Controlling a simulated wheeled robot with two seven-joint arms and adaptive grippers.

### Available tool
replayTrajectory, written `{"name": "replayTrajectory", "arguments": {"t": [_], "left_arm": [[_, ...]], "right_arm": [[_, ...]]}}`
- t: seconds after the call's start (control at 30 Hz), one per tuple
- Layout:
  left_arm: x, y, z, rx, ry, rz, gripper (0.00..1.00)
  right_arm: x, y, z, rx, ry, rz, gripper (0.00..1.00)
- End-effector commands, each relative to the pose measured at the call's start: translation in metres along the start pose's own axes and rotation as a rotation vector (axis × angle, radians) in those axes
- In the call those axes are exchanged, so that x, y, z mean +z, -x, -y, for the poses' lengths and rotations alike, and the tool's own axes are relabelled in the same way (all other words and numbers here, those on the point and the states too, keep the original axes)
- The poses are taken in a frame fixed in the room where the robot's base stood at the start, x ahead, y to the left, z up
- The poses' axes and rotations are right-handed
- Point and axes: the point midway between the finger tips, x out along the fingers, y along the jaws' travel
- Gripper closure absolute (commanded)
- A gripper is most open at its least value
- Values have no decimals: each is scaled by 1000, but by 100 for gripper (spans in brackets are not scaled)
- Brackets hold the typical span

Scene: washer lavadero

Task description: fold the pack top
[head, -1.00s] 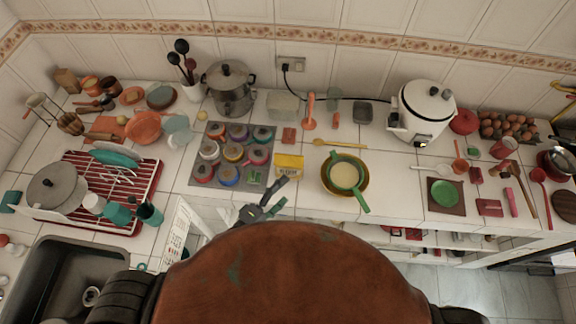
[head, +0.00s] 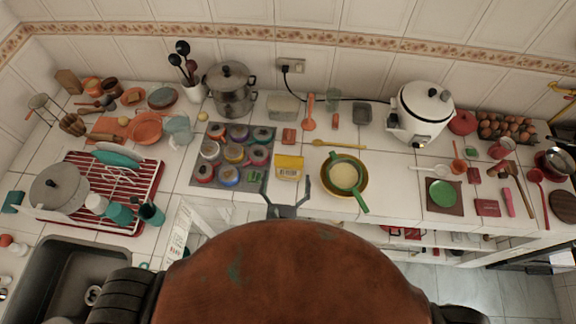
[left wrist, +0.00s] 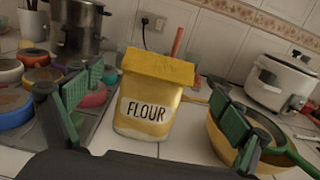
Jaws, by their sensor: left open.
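The flour pack (head: 288,174) is a yellow pack with a white "FLOUR" label, upright near the counter's front edge. In the left wrist view the flour pack (left wrist: 146,122) stands in the middle, with a darker yellow top part (left wrist: 158,66) that is wider than the body and juts out at the right. My left gripper (head: 287,189) is open, just in front of the pack and pointing at it. Its green-padded fingers (left wrist: 156,104) show to the left and right of the pack in the left wrist view, apart from it. My right gripper is not in view.
A stove with several colourful pots (head: 232,184) is left of the pack. A yellow bowl with a green-rimmed sieve (head: 344,175) is close on its right, its green handle (head: 361,203) reaching the counter's edge.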

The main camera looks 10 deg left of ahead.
Motion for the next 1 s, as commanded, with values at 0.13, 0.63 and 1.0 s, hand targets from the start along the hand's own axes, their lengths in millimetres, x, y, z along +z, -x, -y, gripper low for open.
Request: {"name": "replayTrajectory", "arguments": {"t": [0.13, 0.63, 1.0], "left_arm": [[2, -22, 0, -1, -2, 1, 6], [0, -37, 0, -1, -3, 1, 8], [0, -37, 0, -1, -4, 1, 33]], "right_arm": [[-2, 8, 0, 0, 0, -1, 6], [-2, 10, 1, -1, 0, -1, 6], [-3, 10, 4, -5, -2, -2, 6]]}}
